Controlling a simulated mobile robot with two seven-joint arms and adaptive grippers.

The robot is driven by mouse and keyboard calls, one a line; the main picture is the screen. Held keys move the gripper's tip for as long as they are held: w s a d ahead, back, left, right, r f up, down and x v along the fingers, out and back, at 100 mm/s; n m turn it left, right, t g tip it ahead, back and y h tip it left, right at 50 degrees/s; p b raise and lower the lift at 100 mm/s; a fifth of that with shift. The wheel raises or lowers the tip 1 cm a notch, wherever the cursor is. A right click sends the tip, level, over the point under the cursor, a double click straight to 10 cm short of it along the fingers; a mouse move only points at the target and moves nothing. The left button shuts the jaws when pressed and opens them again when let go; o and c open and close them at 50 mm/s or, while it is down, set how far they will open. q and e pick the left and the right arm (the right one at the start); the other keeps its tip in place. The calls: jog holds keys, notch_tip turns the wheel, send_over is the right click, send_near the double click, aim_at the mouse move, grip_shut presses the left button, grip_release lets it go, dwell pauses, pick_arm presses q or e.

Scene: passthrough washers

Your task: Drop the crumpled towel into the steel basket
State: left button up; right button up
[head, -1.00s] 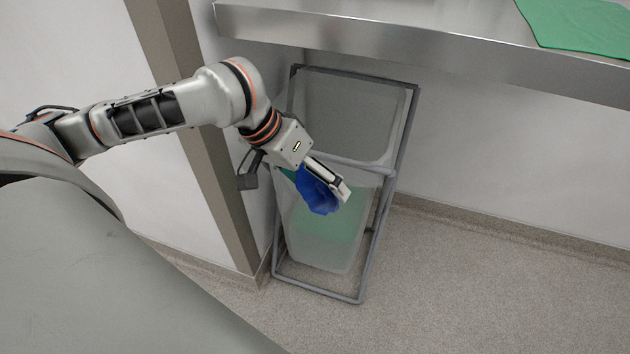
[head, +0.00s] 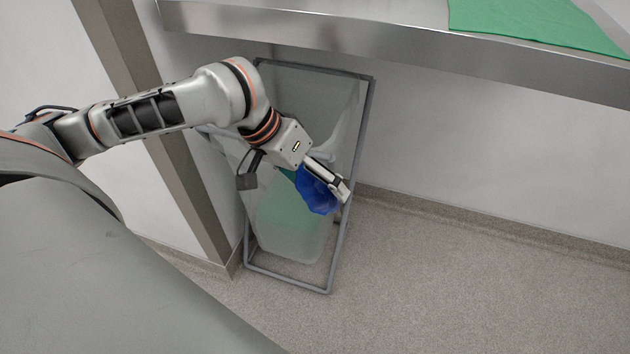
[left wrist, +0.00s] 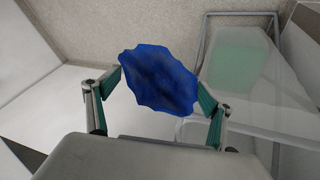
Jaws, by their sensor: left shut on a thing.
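A crumpled blue towel (head: 316,194) hangs in my left gripper (head: 328,188). In the left wrist view the towel (left wrist: 158,78) is pinched between both green-padded fingers, clear of everything below. In the head view the gripper overlaps the right side of a grey tube-framed hamper (head: 290,282) with a translucent liner and something green inside. In the left wrist view the hamper (left wrist: 242,14) stands to the right of the towel, so the towel appears beside it rather than over its opening. I see no basket that is plainly steel. My right gripper is out of view.
A steel counter (head: 330,30) runs above and behind the hamper, with a flat green cloth (head: 540,25) on it. A brown post (head: 185,170) and wall stand at the left. The speckled floor (head: 450,290) to the right is clear.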

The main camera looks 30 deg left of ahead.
pick_arm(q)
jog(key=r, duration=0.1)
jog(key=r+p, duration=0.1)
jog(key=r, duration=0.1)
jog(key=r+p, duration=0.1)
jog(key=r, duration=0.1)
jog(key=shift+w+d+r, duration=0.1)
jog(key=shift+w+d, duration=0.1)
jog(key=shift+w, duration=0.2)
notch_tip(320, 180, up, 8)
jog(key=p, duration=0.5)
notch_tip(320, 180, up, 10)
jog(key=t+p, duration=0.2)
jog(key=p, duration=0.7)
send_over(314, 183)
jog(key=shift+w+d+f+g+b, duration=0.15)
jog(key=shift+d+f+g+b, duration=0.05)
jog(key=shift+f+g+b, duration=0.1)
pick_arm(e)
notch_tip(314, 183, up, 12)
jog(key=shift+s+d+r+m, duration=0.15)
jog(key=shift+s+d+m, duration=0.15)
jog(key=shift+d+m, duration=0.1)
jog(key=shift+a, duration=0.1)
pick_arm(q)
jog(key=shift+a+g, duration=0.2)
jog(key=shift+g, duration=0.1)
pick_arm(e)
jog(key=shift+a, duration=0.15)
